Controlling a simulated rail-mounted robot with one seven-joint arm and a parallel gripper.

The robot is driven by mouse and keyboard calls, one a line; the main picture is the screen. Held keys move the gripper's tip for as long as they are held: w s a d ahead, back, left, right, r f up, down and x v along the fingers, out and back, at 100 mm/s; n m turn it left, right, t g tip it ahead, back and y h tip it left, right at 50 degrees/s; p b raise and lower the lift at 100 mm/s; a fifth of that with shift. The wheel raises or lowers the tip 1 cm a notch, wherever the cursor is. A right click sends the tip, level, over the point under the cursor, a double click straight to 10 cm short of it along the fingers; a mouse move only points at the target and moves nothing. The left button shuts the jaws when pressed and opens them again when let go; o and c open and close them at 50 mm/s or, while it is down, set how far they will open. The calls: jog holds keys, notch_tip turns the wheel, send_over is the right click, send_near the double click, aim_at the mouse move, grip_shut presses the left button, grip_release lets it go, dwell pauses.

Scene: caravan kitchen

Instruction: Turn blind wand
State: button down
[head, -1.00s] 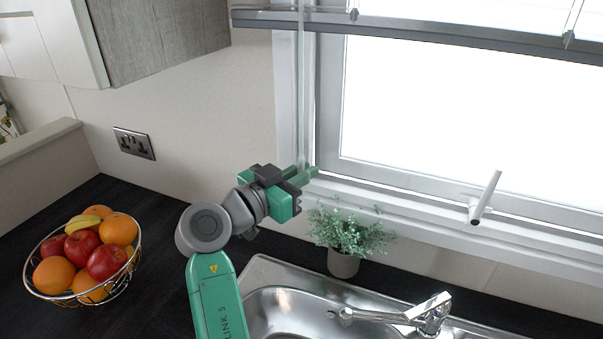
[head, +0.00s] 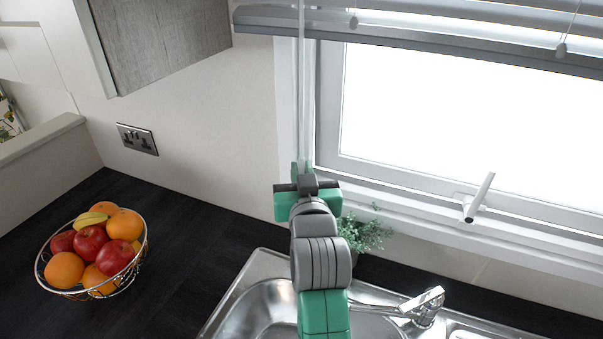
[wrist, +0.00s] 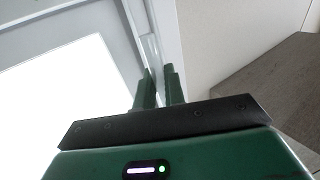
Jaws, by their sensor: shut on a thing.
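The blind wand (head: 301,85) is a thin clear rod hanging upright at the left side of the window. The blind (head: 430,38) is gathered at the top of the window, its grey slats partly in view. My gripper (head: 301,168) is at the wand's lower part, and in the head view its body hides most of the fingers. In the wrist view my gripper (wrist: 160,85) has its two green fingers close together on either side of the wand (wrist: 152,55), shut on it.
A plant (head: 366,233) stands behind my arm by the sink (head: 262,268) and tap (head: 425,305). A wire fruit bowl (head: 128,275) sits on the dark worktop at left. A white window handle (head: 478,200) juts out at right. A cabinet (head: 160,40) hangs upper left.

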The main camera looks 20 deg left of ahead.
jog(key=shift+f+n+g+y+b, duration=0.1)
jog(key=shift+n+g+y+b, duration=0.85)
jog(key=shift+b, duration=0.5)
jog(key=shift+y, duration=0.35)
jog(key=shift+n+b, duration=0.25)
jog(key=shift+b, duration=0.05)
jog(key=c, duration=1.6)
grip_release()
jog(key=b+v, duration=0.1)
jog(key=v, duration=0.7)
jog(key=shift+w, duration=0.1)
